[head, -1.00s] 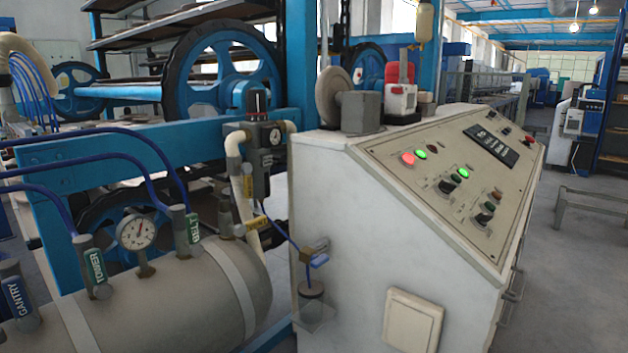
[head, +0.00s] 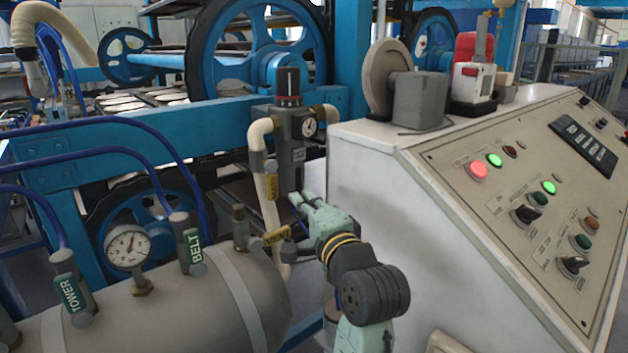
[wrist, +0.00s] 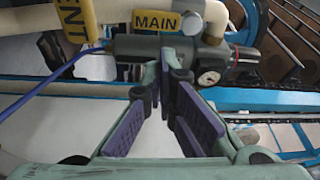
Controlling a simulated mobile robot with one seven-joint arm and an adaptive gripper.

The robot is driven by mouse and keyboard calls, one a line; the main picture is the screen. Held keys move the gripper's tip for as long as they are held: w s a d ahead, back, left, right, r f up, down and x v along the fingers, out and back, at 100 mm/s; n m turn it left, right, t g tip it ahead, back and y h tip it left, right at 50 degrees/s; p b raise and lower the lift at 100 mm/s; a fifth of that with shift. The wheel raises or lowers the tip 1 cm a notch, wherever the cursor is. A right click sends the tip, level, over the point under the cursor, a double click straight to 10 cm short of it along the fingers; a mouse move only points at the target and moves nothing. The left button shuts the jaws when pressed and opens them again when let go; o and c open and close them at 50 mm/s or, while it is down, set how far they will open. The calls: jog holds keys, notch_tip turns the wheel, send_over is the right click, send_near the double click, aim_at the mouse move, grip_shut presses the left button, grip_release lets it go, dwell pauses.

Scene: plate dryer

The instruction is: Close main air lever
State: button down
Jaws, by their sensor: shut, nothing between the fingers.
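The main air lever (wrist: 157,20) is a yellow handle marked MAIN at the top of the wrist view. In the head view it shows as a yellow handle (head: 271,187) along the white pipe, left of the dark regulator (head: 291,145). My gripper (head: 300,199) is shut and empty, just below the regulator and right of the lever. In the wrist view my fingertips (wrist: 165,62) lie below the MAIN label, in front of the regulator body (wrist: 170,50). Contact with the lever cannot be told.
A second yellow handle (head: 275,235), its label ending in "ENT" in the wrist view (wrist: 75,18), sits lower by the grey tank (head: 190,305). Green BELT (head: 191,245) and TOWER (head: 70,294) handles stand on the tank. The control cabinet (head: 375,190) is close on the right.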

aim_at(272, 180)
jog(key=shift+m+h, duration=0.5)
jog(key=shift+m, duration=0.3)
jog(key=d, duration=0.2)
jog(key=d+f, duration=0.1)
jog(key=shift+w+d+f, duration=0.15)
jog(key=shift+d+f, duration=0.05)
jog(key=shift+d, duration=0.2)
jog(key=w+a+p, duration=0.2)
jog(key=w+a, duration=0.4)
jog(key=w, duration=0.1)
jog(key=shift+w+p, duration=0.15)
jog(key=shift+p, duration=0.25)
jog(key=shift+a, duration=0.15)
